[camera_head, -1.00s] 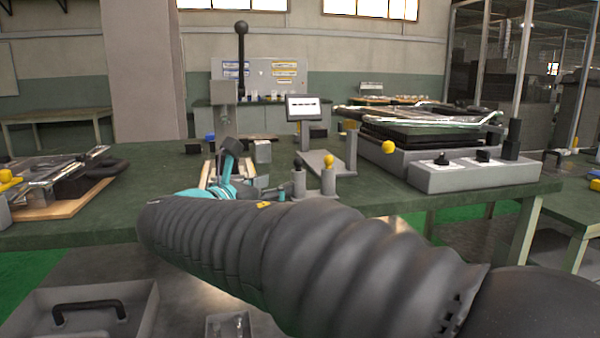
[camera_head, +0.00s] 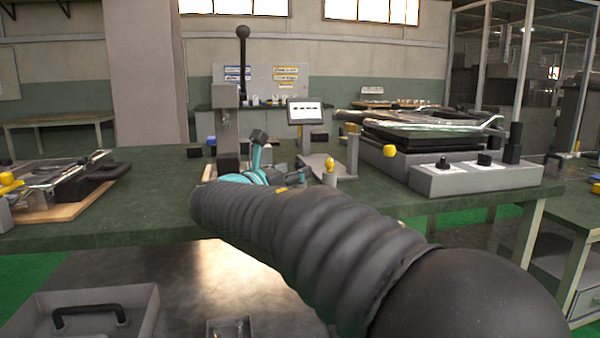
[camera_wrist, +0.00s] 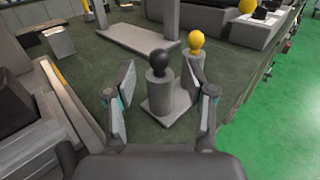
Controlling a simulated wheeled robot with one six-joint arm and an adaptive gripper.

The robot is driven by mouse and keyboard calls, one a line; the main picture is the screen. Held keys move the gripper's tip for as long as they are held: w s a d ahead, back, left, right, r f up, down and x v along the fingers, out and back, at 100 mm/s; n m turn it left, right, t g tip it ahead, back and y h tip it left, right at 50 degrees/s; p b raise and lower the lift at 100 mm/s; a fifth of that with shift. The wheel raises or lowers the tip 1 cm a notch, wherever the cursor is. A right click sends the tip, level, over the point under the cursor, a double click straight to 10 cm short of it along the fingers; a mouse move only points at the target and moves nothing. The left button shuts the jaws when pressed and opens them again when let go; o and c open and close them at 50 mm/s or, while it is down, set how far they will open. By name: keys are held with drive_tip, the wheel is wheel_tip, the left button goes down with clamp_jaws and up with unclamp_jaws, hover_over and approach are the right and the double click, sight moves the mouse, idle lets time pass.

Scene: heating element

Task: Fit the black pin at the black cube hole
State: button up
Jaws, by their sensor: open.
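The black pin (camera_wrist: 161,66), a grey cylinder topped by a black ball, stands upright on a grey base plate in the wrist view. My gripper (camera_wrist: 162,112) is open, its two fingers apart, with the pin appearing between them and a little beyond the tips. I cannot tell whether either finger touches it. In the head view my arm largely hides the pin and the gripper. A dark block (camera_wrist: 12,103) stands at the left edge of the wrist view. A black block (camera_head: 228,163) sits under a grey upright in the head view. No hole is discernible in either.
A yellow-topped pin (camera_wrist: 195,45) stands close behind the black one, near the right finger. A grey stand (camera_wrist: 138,38) lies beyond. A control box (camera_head: 475,176) is on the right of the green table (camera_head: 130,212). A small screen (camera_head: 305,111) stands at the back.

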sight(296, 168)
drive_tip(key=x, duration=0.3)
drive_tip(key=shift+w+d, duration=0.15)
drive_tip(key=shift+w, duration=0.2)
clamp_jaws()
drive_tip(key=shift+r, duration=0.1)
